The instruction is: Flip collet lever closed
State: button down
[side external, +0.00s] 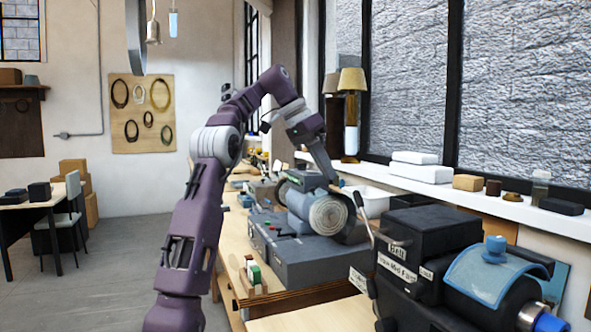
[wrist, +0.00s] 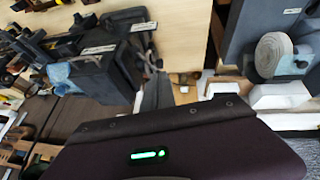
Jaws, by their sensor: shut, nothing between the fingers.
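The collet lever (side external: 364,218) is a thin grey rod with a dark end. It rises, tilted, at the left side of the black labelled lathe headstock (side external: 425,228) in the side external view. My gripper (side external: 337,187) is shut and empty. It points down and right, just left of the lever's upper end; I cannot tell whether they touch. In the wrist view my fingers (wrist: 156,94) reach toward the dark machine (wrist: 98,75) with white labels. The lever is hard to make out there, and the fingertips are partly lost against dark parts.
A grey machine (side external: 315,262) with a round pale wheel (side external: 329,215) stands behind the headstock, close under my gripper. A white tray (side external: 372,200) lies near the wall. The window sill (side external: 500,208) holds boxes and jars. A small rack (side external: 252,274) sits at the bench's left edge.

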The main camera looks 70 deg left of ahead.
jog(key=s+a, duration=0.2)
jog(key=s, duration=0.5)
jog(key=shift+a, duration=0.15)
jog(key=s+d+f+y, duration=0.1)
jog(key=d+f, duration=0.2)
jog(key=d, duration=0.9)
jog(key=s+d+f, duration=0.1)
jog(key=d+f, duration=0.1)
jog(key=d, duration=0.9)
jog(key=s+d+f, duration=0.9)
jog(key=s+f, duration=0.3)
jog(key=f, duration=0.1)
jog(key=shift+s+d+m+y, duration=0.15)
jog(key=shift+s+m+y, duration=0.25)
